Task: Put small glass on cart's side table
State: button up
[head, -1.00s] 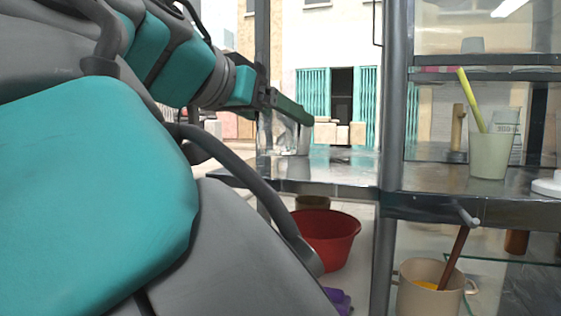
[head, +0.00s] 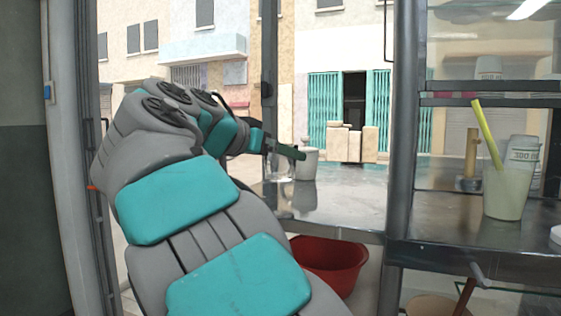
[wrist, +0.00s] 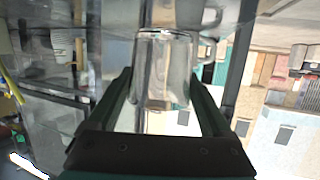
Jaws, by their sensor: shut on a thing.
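The small clear glass (head: 280,165) is at the left part of the cart's metal side table (head: 345,205), in the head view. My gripper (head: 288,152) is shut around its upper part. In the wrist view the glass (wrist: 163,72) sits between my two fingers (wrist: 163,90), one on each side. Whether its base touches the table top is hard to tell. My arm covers the table's left end in the head view.
A pale grey cup (head: 307,165) stands right beside the glass. A metal post (head: 402,130) divides the side table from the shelves, which hold a pale green cup (head: 505,195). A red basin (head: 335,265) is below. The table's right part is clear.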

aim_at(279, 170)
jog(key=shift+w+a, duration=0.1)
jog(key=shift+w, duration=0.4)
jog(key=shift+f+b, duration=0.85)
jog(key=shift+f, duration=1)
jog(key=shift+f, duration=0.1)
jog(key=o, duration=1.2)
jog(key=v, duration=1.2)
